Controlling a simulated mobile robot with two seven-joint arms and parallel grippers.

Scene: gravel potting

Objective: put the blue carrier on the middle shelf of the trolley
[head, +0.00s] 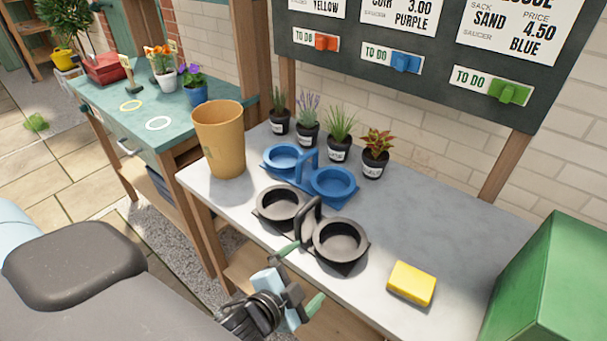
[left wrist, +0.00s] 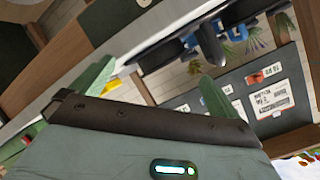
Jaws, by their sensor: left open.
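The blue carrier (head: 309,181) stands on the grey workbench, with two round cups and an upright handle between them. It looks empty. In the left wrist view a small part of the blue carrier (left wrist: 237,33) shows behind the dark one. My left gripper (head: 300,277) is open and empty at the bench's front edge, in front of the black carrier and apart from the blue one. Its green fingertips also show in the left wrist view (left wrist: 155,90). My right gripper is not in view. I cannot make out the trolley or its middle shelf.
A black carrier (head: 340,240) stands between my left gripper and the blue carrier. A tan pot (head: 219,140) is at the left, and several small potted plants (head: 340,148) stand behind. A yellow sponge (head: 411,284) and a green box (head: 550,285) are at the right.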

